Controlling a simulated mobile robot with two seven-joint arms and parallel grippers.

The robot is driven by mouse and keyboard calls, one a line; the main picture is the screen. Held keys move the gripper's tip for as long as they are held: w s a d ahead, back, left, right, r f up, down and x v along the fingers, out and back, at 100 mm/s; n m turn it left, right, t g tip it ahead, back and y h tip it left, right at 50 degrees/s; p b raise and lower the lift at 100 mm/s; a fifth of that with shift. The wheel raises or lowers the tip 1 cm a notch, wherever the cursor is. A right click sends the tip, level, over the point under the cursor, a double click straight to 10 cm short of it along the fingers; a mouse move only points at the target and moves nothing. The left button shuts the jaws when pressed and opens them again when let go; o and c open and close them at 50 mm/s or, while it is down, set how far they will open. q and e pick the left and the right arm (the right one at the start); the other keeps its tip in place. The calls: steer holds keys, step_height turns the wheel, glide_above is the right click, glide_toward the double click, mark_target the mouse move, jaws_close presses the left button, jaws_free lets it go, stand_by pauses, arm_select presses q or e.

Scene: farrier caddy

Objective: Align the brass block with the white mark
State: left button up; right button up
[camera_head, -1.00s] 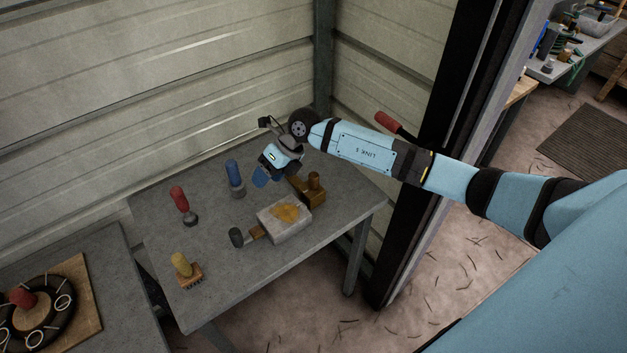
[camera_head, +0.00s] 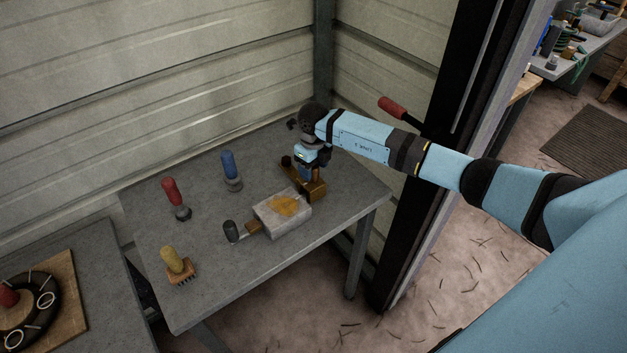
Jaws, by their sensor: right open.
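A brass-brown block (camera_head: 316,190) sits near the right side of the grey table. It touches or nearly touches a pale block with a yellow-orange patch (camera_head: 284,206); I cannot tell which. My right gripper (camera_head: 307,174) is open and points down at the brass-brown block, its fingers at the block's upright knob, which they mostly hide. I cannot tell whether the fingers touch it. I cannot make out a clear white mark; the gripper and blocks may hide it. My left gripper is not in view.
A black-handled tool (camera_head: 231,231) lies against the pale block's left. A metal wall is behind. The table's front is clear.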

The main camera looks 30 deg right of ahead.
mark_target(319, 184)
steer(key=shift+f+b, duration=0.45)
steer(key=shift+f, duration=0.8)
jaws_close()
steer(key=shift+s+d+p, duration=0.1)
steer(key=shift+s+p, duration=0.25)
steer(key=shift+s, duration=1)
jaws_free()
steer(key=shift+w, duration=0.1)
steer(key=shift+r, duration=0.15)
step_height(319, 184, up, 14)
steer(key=b, duration=0.2)
steer(key=shift+f, duration=0.2)
